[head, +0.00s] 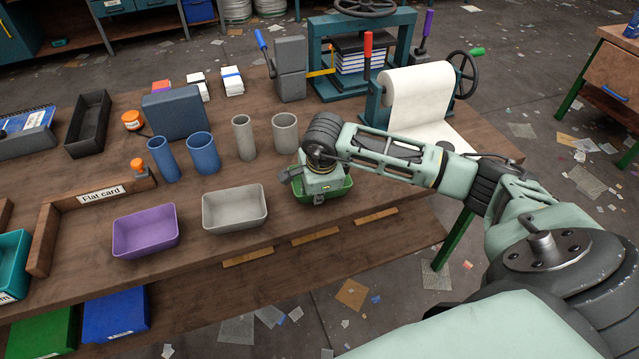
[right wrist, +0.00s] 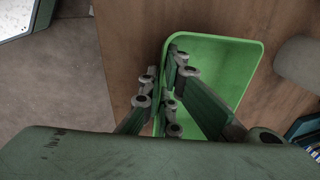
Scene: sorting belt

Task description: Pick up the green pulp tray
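The green pulp tray (head: 335,191) is at the right end of a row of small trays near the table's front edge. My right gripper (head: 318,192) is over it, pointing down, and hides much of it in the head view. In the right wrist view the tray (right wrist: 225,62) is open and empty where I can see. My right gripper (right wrist: 168,72) has its fingers close together on either side of the tray's left wall, and looks shut on it. I cannot tell any gap between tray and table. My left gripper is out of view.
A grey tray (head: 235,222) and a purple tray (head: 146,246) stand to the left. Grey cups (head: 286,146) and blue cups (head: 203,166) stand behind. A paper roll (head: 418,99) and press (head: 322,42) are at the back right.

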